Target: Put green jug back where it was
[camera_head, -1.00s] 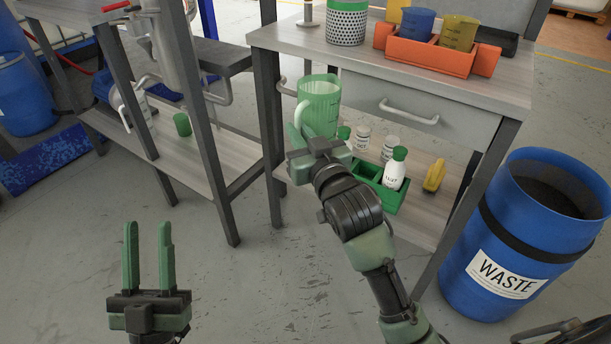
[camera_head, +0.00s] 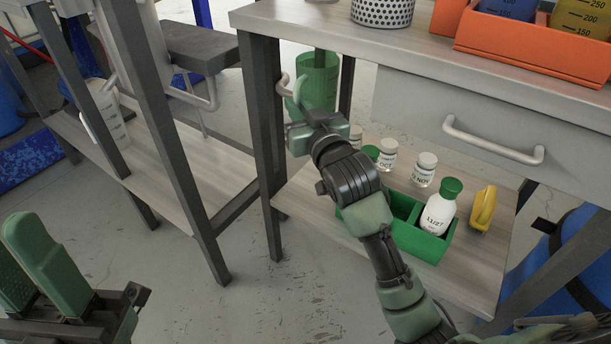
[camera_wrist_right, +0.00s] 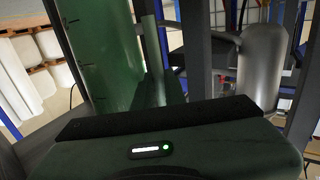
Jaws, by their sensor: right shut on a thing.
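In the right wrist view the jug (camera_wrist_right: 105,60) fills the upper left, roughly upright, with measuring marks. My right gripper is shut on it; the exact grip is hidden. My left gripper (camera_head: 45,265) is at the lower left, its two fingers apart and empty.
The drawer bench (camera_head: 420,52) carries an orange rack (camera_head: 520,48) on top. Its lower shelf (camera_head: 300,200) holds a green crate (camera_head: 408,232) with white bottles and a yellow object (camera_head: 483,208). A second bench with a white jug (camera_head: 108,115) stands left. Open floor lies between.

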